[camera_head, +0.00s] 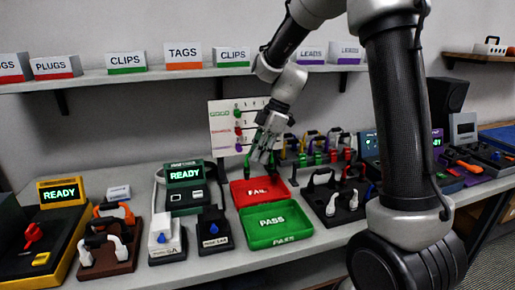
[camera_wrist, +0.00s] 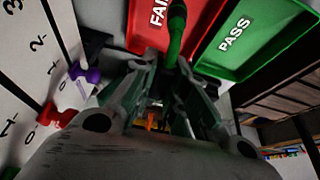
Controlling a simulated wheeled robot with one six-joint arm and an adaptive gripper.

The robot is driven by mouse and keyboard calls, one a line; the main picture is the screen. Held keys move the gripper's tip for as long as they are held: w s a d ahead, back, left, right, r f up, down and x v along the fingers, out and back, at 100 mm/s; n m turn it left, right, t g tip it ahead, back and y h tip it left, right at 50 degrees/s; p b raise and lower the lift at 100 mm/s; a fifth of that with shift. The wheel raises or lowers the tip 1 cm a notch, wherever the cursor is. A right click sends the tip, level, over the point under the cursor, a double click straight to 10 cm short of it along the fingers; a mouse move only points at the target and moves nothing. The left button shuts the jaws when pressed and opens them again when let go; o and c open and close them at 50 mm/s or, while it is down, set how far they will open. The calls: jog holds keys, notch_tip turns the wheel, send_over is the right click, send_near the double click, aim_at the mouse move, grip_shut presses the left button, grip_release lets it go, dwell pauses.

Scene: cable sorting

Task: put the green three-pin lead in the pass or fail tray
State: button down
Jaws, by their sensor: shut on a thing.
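My gripper (camera_head: 262,152) is shut on the green lead (camera_wrist: 176,35), just behind the red FAIL tray (camera_head: 241,199). In the wrist view the lead's green end sticks out past my fingers (camera_wrist: 163,85) and overlaps the FAIL tray (camera_wrist: 141,38). In the head view a green part of the lead (camera_head: 247,166) hangs beside the fingers. Its pins are not clear. The green PASS tray (camera_head: 258,233) stands in front of the FAIL tray and also shows in the wrist view (camera_wrist: 265,45). Both trays look empty.
A green tester (camera_head: 185,175) reading READY stands left of the trays. A black stand with white plugs (camera_head: 333,200) is at their right. A rack of coloured leads (camera_head: 318,155) and a white chart board (camera_head: 222,125) stand behind. A shelf (camera_head: 150,75) runs above.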

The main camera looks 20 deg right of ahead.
jog(key=shift+f, duration=2.6)
jog(key=shift+f, duration=0.85)
dwell(0.5)
jog(key=c, duration=1.3)
grip_release()
jog(key=shift+c, duration=0.2)
jog(key=o, duration=0.6)
jog(key=shift+c, duration=0.2)
jog(key=shift+r, duration=0.1)
jog(key=shift+r, duration=3.9)
